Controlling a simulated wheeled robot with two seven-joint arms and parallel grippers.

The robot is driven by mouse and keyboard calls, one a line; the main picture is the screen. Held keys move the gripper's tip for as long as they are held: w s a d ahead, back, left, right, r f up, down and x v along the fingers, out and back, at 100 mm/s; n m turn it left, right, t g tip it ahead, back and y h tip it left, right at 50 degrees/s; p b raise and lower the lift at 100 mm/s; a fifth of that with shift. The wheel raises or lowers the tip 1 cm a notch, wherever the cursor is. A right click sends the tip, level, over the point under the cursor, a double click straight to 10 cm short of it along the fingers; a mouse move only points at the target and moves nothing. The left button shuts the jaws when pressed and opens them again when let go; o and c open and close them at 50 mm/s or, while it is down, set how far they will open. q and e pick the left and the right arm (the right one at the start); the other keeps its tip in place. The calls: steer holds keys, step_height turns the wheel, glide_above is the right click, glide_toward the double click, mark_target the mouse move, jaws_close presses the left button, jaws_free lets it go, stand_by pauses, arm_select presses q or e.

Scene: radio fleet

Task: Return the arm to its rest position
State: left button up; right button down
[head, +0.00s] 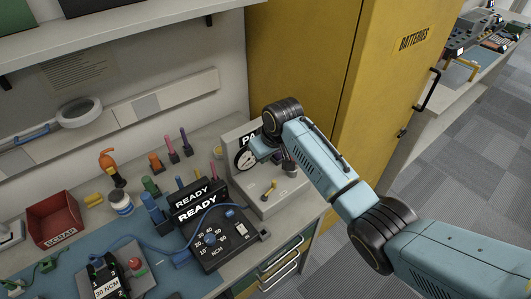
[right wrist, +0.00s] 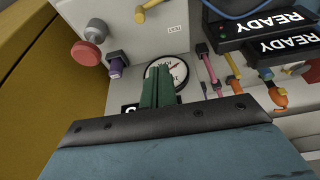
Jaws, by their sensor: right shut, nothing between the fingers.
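My right arm (head: 330,170) reaches in from the right in the head view, bent at the elbow and stretched over the bench. Its right gripper (head: 259,150) is beside the round gauge (head: 244,158) on the grey test panel (head: 273,204). In the right wrist view the fingers (right wrist: 158,86) are together and empty, partly covering the gauge (right wrist: 178,71). I cannot tell if they touch the panel. A purple knob (right wrist: 117,69) and a red button (right wrist: 86,54) are on the panel near the fingers. My left gripper is not in view.
A tall yellow batteries cabinet (head: 300,60) stands close behind my arm. The black READY unit (head: 215,240), upright tools and a red scrap bin (head: 54,219) crowd the bench to the left. Grey floor (head: 440,170) is open at the right.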

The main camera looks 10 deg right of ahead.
steer(key=shift+s+d+r, duration=0.1)
steer(key=shift+s+r, duration=0.05)
steer(key=shift+r, duration=0.2)
stand_by(0.3)
